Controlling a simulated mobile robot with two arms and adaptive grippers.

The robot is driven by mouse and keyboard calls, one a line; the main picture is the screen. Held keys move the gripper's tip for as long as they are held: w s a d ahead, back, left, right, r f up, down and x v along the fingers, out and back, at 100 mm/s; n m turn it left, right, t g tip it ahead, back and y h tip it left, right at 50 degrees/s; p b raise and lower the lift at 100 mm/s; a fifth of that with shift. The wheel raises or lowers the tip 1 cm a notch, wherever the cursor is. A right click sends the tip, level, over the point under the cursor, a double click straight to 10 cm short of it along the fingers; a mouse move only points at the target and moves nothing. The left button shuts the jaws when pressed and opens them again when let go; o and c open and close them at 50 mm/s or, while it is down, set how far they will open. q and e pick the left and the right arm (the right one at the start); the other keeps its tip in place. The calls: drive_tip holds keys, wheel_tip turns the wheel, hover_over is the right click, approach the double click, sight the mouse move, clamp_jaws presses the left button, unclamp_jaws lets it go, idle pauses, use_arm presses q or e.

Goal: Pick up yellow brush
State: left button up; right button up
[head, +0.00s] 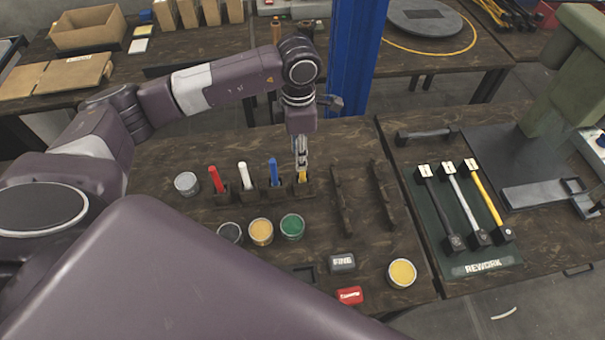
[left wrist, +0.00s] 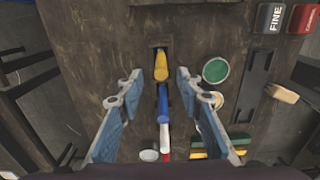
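The yellow brush (head: 302,176) stands in the last dark holder on the right of a row on the wooden bench. Only a bit of yellow shows below my left gripper (head: 301,158), which points down right above it. In the left wrist view the yellow handle (left wrist: 161,65) is between and beyond the two spread fingers of my left gripper (left wrist: 160,78), with clear gaps on both sides. The left gripper is open and empty. My right gripper is not in view.
Blue (head: 273,172), white (head: 244,175) and red (head: 215,179) handles stand in the same row, to the left. Green (head: 292,226), yellow (head: 261,232) and dark (head: 230,232) tins sit in front. Two dark rails (head: 341,200) lie to the right.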

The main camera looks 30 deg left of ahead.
sight(302, 174)
use_arm(q)
drive_tip(key=f+p, duration=0.1)
drive_tip(key=f, duration=0.1)
drive_tip(key=f+p, duration=0.1)
drive_tip(key=f, duration=0.1)
drive_tip(key=f+p, duration=0.1)
drive_tip(key=f, duration=0.2)
drive_tip(key=shift+w+d+p, duration=0.1)
drive_tip(key=shift+d+p, duration=0.25)
drive_tip(key=shift+f, duration=0.3)
drive_tip(key=shift+c, duration=0.6)
clamp_jaws()
